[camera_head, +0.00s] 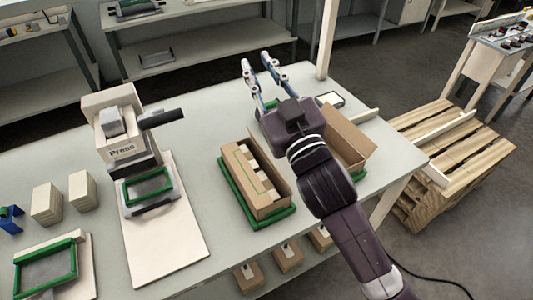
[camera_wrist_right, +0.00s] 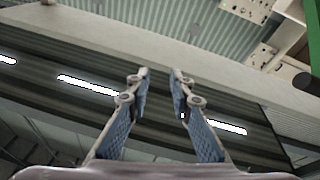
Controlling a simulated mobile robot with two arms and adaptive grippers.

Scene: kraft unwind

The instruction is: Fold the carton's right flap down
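A brown open carton (camera_head: 269,207) stands on a green-edged base (camera_head: 229,184) near the middle of the table, with small light blocks inside. A second brown cardboard piece (camera_head: 347,142) shows to the right of my right arm, above another bit of green. My arm hides the space between, so I cannot tell whether this piece is a flap or a separate carton. My right gripper (camera_head: 259,58) is beyond the carton, raised, with its fingers apart and empty. The fingers (camera_wrist_right: 160,74) also show apart in the right wrist view, with nothing between them. My left gripper is out of view.
A press (camera_head: 123,135) on a pale board stands left of the carton. Stacked tan blocks (camera_head: 83,190) and a green-framed tray (camera_head: 45,270) are further left. A wooden pallet (camera_head: 455,150) lies right of the table (camera_head: 205,125). A post rises behind the table's far edge.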

